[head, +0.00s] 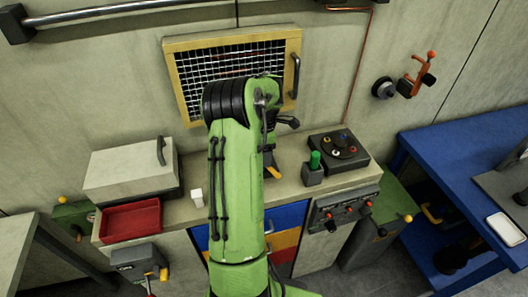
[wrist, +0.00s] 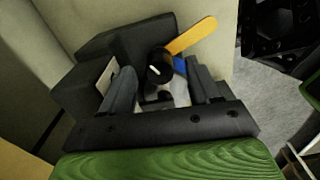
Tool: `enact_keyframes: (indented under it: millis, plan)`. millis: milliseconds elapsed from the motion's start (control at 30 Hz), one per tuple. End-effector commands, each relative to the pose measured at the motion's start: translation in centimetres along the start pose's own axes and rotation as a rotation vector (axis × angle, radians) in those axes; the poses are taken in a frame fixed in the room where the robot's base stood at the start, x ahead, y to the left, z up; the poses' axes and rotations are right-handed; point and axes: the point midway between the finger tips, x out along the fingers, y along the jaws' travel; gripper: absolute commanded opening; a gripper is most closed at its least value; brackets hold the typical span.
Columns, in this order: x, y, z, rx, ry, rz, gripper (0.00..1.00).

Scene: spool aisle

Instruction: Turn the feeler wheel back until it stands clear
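In the wrist view, a round black knob (wrist: 157,70) with a short white mark sits on a dark block (wrist: 88,97). It is probably the feeler wheel, though no label confirms this. An orange-yellow lever (wrist: 193,36) sticks out up and right behind it, with a blue piece (wrist: 180,66) by its base. My gripper (wrist: 159,68) is open, its two grey fingers on either side of the knob with gaps visible. Contact cannot be told. In the head view my green arm hides the gripper and most of this device; an orange-yellow tip (head: 273,172) shows beside the arm.
The counter holds a red tray (head: 131,220), a pale lidded box (head: 128,167), a small white block (head: 197,197), a green-handled item (head: 314,165) and a dark knob panel (head: 340,150). A meshed hatch (head: 187,72) is behind. A blue bench (head: 440,142) stands right.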

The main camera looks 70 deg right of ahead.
Motion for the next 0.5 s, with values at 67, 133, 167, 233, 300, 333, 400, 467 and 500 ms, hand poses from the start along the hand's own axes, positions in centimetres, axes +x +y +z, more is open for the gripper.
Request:
enact_keyframes:
  millis: [67,133,167,233,300,333,400,467,500]
  plan:
    - [0.0,0.0,0.0,0.0,0.0,-0.001,0.61]
    - [0.0,0.0,0.0,0.0,0.0,-0.001,0.61]
    - [0.0,0.0,0.0,0.0,0.0,-0.001,0.61]
    - [-0.1,0.0,0.0,0.0,0.0,-0.001,0.61]
    - [-0.8,0.0,0.0,0.0,0.0,0.001,0.61]
    - [-1.3,0.1,0.0,-0.001,0.0,0.003,0.61]
    - [-2.9,0.1,0.0,-0.001,-0.001,0.005,0.61]
    - [-4.7,0.1,0.0,0.0,-0.001,0.006,0.61]
    - [-5.8,0.1,0.0,-0.001,-0.001,0.005,0.61]
